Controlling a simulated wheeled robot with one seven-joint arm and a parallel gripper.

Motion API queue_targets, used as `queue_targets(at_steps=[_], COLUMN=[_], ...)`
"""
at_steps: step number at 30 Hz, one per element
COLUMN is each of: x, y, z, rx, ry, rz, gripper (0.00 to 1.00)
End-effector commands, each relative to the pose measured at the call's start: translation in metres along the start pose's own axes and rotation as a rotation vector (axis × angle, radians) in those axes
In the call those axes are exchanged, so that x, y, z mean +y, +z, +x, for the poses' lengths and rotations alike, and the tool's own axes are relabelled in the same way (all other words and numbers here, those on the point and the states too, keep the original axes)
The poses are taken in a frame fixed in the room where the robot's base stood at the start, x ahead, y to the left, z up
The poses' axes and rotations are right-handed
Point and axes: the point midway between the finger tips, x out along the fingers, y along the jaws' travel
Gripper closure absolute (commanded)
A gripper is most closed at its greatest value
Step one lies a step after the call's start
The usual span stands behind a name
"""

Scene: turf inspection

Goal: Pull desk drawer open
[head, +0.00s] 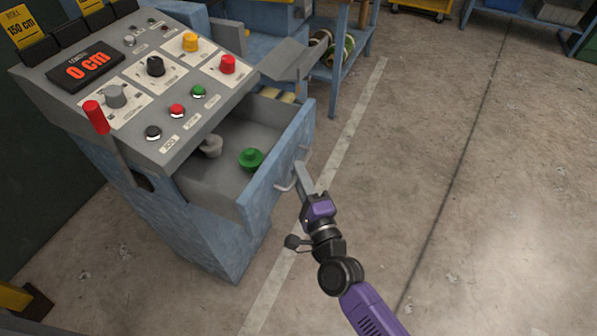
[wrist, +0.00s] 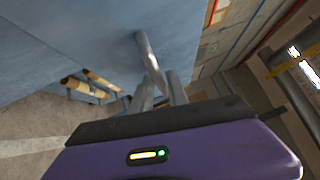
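The blue desk drawer (head: 277,168) stands pulled out from the desk below the control panel, its grey inside showing. A green knob-like piece (head: 251,159) and a grey one (head: 211,146) lie in it. The metal drawer handle (head: 286,187) is on the drawer's front; it also shows in the wrist view (wrist: 147,50). My gripper (head: 302,172) is at this handle. In the wrist view, its two fingers (wrist: 160,90) stand close on either side of the handle bar and appear shut on it. The fingers partly hide the bar's near end.
The sloped control panel (head: 133,70) with knobs, buttons and a red lever (head: 96,117) is above the drawer. A blue shelf rack (head: 340,45) stands behind. The concrete floor (head: 480,190) on the right is clear, with a pale painted line.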

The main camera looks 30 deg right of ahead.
Motion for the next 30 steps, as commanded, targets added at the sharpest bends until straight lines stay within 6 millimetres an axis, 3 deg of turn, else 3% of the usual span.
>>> queue_targets(at_steps=[12,30], x=[0.002,0.001], y=[0.000,0.000], z=[-0.063,-0.070], rx=[-0.001,-0.001], ry=[0.003,0.002], rz=[-0.001,0.000], gripper=[0.80,0.80])
